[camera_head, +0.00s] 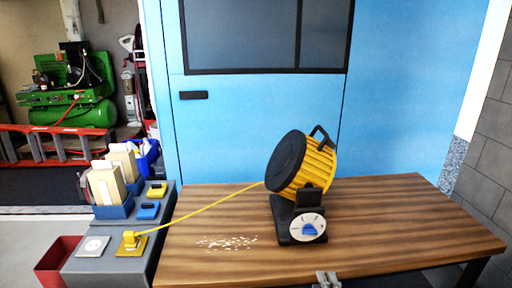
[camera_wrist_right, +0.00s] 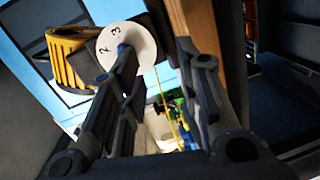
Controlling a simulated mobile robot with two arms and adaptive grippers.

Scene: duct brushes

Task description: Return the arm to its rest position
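My right gripper (camera_wrist_right: 156,60) is open in the right wrist view, with its two dark fingers apart and nothing held between them. Beyond the left finger is the white dial (camera_wrist_right: 130,42) with numbers, on the duct brush machine. In the head view, the machine's yellow ribbed drum (camera_head: 318,166) with a black round face sits tilted on a black base (camera_head: 285,220) on the wooden table (camera_head: 400,215). The dial (camera_head: 307,227) has a blue knob. A small grey part (camera_head: 327,280) at the table's front edge looks like my right gripper's tip. My left gripper is not in view.
A yellow cord (camera_head: 205,208) runs from the drum to a yellow plug (camera_head: 130,239) on the grey side unit (camera_head: 115,265). Pale debris (camera_head: 228,243) lies on the table. A red bin (camera_head: 58,262) is at lower left. The table's right side is clear.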

